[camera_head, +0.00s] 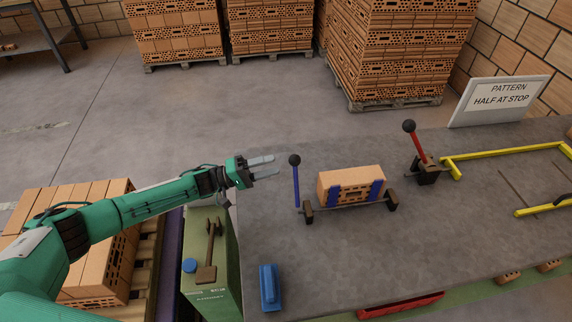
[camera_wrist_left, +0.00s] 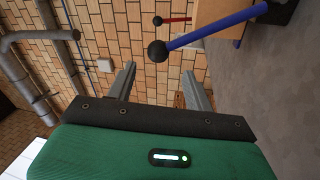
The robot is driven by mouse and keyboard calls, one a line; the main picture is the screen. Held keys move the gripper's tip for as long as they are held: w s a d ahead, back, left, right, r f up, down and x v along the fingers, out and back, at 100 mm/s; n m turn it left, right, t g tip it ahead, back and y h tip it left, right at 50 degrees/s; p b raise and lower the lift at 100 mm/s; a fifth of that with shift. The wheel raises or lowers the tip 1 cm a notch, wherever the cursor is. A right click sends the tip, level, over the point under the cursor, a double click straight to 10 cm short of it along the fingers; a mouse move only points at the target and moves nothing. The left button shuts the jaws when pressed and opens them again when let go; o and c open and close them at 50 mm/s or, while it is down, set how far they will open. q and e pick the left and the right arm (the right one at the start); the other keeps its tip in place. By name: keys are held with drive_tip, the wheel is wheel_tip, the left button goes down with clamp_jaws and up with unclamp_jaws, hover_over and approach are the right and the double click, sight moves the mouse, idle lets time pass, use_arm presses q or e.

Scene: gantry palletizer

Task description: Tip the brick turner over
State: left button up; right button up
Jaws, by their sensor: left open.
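The brick turner is a low cradle on a bar (camera_head: 330,209) between two dark end supports on the grey bench. An orange hollow brick (camera_head: 350,184) sits in its blue brackets. Its blue lever with a black ball knob (camera_head: 295,160) stands upright at the left end. My left gripper (camera_head: 276,167) is open and empty, its fingers pointing right, just left of the knob and apart from it. In the left wrist view the knob (camera_wrist_left: 158,51) and blue lever (camera_wrist_left: 220,28) lie beyond the fingers (camera_wrist_left: 160,82). My right gripper is not in view.
A red lever (camera_head: 417,145) with a black knob stands right of the turner. A sign (camera_head: 498,100) reads "PATTERN HALF AT STOP". A yellow frame (camera_head: 500,152) lies at the right. A blue object (camera_head: 269,287) lies near the front edge.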

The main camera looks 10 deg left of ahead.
use_arm(q)
drive_tip(key=b+v, duration=0.1)
drive_tip(key=v, duration=0.4)
drive_tip(key=shift+s+a+f, duration=0.1)
drive_tip(key=shift+s+a, duration=0.05)
drive_tip(key=shift+a, duration=0.15)
